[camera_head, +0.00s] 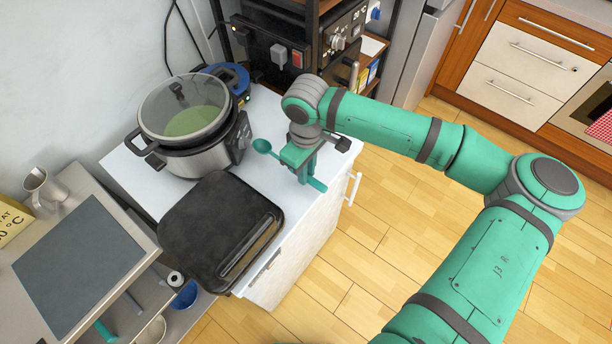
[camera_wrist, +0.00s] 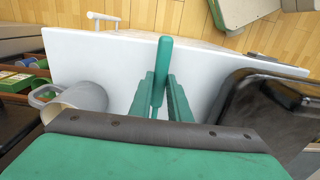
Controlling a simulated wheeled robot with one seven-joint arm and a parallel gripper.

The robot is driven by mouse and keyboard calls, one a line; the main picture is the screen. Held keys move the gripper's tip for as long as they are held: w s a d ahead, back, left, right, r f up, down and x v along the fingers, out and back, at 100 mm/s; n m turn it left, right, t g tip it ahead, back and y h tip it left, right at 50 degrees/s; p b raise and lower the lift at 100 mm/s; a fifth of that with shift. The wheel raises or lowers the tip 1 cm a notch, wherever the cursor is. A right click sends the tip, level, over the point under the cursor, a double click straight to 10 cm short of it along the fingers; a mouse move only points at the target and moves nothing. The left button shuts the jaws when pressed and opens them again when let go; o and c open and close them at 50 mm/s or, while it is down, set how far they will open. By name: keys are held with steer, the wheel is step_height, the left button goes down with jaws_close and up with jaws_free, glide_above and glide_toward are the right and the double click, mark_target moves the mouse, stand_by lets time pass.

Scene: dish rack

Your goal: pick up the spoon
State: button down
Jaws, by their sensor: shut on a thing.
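The teal spoon (camera_head: 262,146) is over the white counter top, between the pot and the counter's right edge. Its bowl points left, towards the pot, and its handle comes out on the other side of my gripper (camera_head: 302,174). In the wrist view the spoon's handle (camera_wrist: 163,55) lies between the two green fingers, which are shut on it. The bowl is hidden in the wrist view. I cannot tell whether the spoon touches the counter or is held just above it.
A steel pot (camera_head: 190,155) with a glass lid stands left of the spoon. A black grill (camera_head: 212,225) lies in front of it on the white counter (camera_head: 312,212). A black machine (camera_head: 285,45) stands behind. The wooden floor at right is clear.

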step_height(320, 180, up, 24)
stand_by(0.4)
steer(key=c, duration=2.5)
jaws_free()
steer(key=shift+r, duration=0.1)
jaws_close()
